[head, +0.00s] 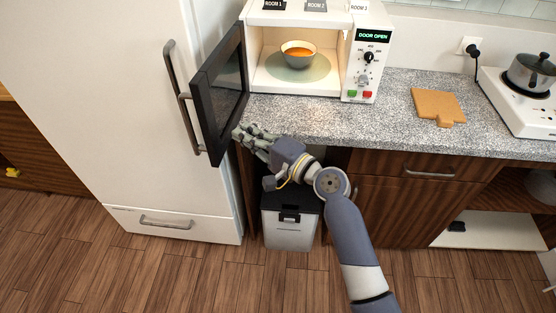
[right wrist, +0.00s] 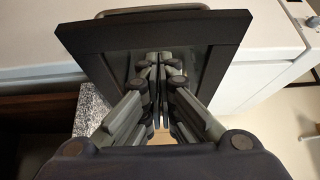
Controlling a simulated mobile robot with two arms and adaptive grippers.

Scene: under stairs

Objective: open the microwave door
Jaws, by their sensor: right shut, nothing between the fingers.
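The microwave (head: 309,13) stands on the speckled counter, and its display reads "DOOR OPEN". Its dark door (head: 222,88) is swung wide open to the left, towards the fridge. A bowl of orange food (head: 298,50) sits on the plate inside. My right gripper (head: 240,131) is shut and empty at the lower free edge of the door, just above the counter's front edge. In the right wrist view the shut fingers (right wrist: 158,95) are in front of the dark door frame (right wrist: 205,30); I cannot tell whether they touch it. My left gripper is not in view.
A white fridge (head: 110,90) with long handles stands close to the left of the door. A cutting board (head: 437,104) and a pot (head: 531,73) on a white stove are to the right. A lidded bin (head: 290,232) stands under the counter below my right arm.

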